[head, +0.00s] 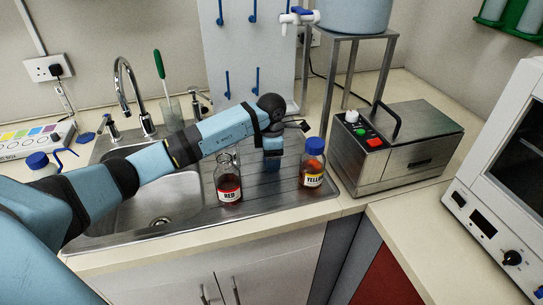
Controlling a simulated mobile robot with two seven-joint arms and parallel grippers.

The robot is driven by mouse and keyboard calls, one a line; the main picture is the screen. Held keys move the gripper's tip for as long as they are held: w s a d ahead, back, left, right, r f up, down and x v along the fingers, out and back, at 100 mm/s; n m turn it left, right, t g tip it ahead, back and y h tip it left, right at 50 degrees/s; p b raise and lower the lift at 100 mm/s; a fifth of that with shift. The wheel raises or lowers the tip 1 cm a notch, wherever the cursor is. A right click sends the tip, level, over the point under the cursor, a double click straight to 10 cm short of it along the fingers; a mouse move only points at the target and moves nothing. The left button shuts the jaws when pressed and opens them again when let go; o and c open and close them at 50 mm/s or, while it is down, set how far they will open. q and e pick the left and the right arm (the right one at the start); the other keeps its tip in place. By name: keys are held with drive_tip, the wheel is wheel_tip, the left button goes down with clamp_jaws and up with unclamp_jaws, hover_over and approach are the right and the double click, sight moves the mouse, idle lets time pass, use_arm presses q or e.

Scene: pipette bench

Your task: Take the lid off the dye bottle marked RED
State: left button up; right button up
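The dye bottle marked RED (229,188) stands upright on the ribbed drainboard. It is clear glass with dark red dye low inside, and no lid shows on its neck. My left arm reaches over from the left, and my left gripper (272,161) points down just right of the RED bottle, apart from it. A blue part shows at its lower end; I cannot tell whether that is finger or lid, nor whether the fingers are shut. A bottle marked YELLOW (312,172) with a blue lid (315,145) stands right of the gripper. My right gripper is out of view.
The sink basin (165,205) lies left of the RED bottle, with a tap (125,85) behind. A metal bath with a black handle (393,145) stands right of the YELLOW bottle. A metal stand (330,90) and a pegboard (225,50) are behind. Blue caps (37,160) show at the left.

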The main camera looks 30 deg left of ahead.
use_arm(q)
wheel_tip(320, 180, up, 12)
drive_tip(key=shift+r, duration=0.2)
idle(0.4)
